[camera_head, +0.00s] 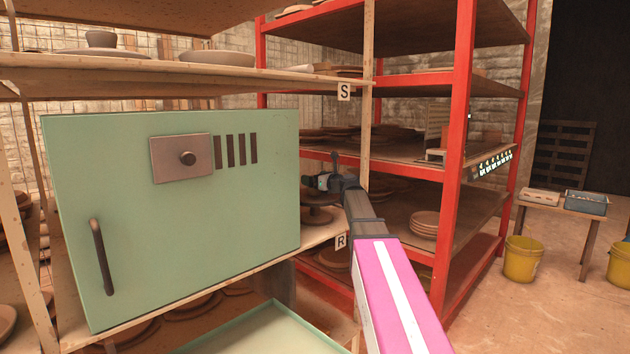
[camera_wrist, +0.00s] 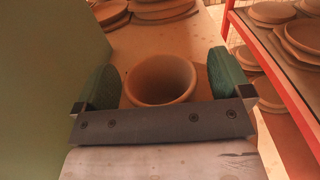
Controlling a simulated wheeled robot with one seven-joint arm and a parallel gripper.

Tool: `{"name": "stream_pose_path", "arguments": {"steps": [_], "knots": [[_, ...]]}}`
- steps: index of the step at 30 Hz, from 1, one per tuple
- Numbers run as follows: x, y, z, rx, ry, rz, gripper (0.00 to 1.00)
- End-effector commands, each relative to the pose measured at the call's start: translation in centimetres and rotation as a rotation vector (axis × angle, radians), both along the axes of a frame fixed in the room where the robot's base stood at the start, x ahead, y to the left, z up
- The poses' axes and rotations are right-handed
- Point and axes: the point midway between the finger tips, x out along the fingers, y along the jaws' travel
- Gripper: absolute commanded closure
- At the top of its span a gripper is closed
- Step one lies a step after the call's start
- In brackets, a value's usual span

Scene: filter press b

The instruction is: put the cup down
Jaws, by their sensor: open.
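The cup (camera_wrist: 160,82), a round brown clay vessel with an open mouth, is in the wrist view between the two green finger pads of my gripper (camera_wrist: 163,85). The jaws are open, with a narrow gap between each pad and the cup's wall. The cup appears upright on a pale wooden shelf (camera_wrist: 200,45); its base is hidden by the dark gripper bar. In the head view my gripper (camera_head: 327,182) is at the far end of my arm, just right of the green cabinet; I cannot clearly make out the cup there.
The green cabinet (camera_head: 240,205) stands close on the left. Brown plates (camera_wrist: 150,10) lie farther back on the shelf. A red-framed rack (camera_head: 460,150) with stacked plates (camera_head: 424,224) is on the right. A small table (camera_head: 565,203) and yellow bucket (camera_head: 522,258) stand beyond.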

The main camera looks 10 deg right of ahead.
Motion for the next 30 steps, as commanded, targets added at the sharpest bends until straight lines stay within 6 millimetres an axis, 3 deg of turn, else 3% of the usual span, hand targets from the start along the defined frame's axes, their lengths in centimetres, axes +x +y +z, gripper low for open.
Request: {"name": "stream_pose_path", "arguments": {"steps": [18,30], "knots": [[-8.6,-6.1,0.0,0.0,0.0,-0.002,0.04],[-9.6,-7.0,0.0,0.0,0.0,0.0,0.04]]}}
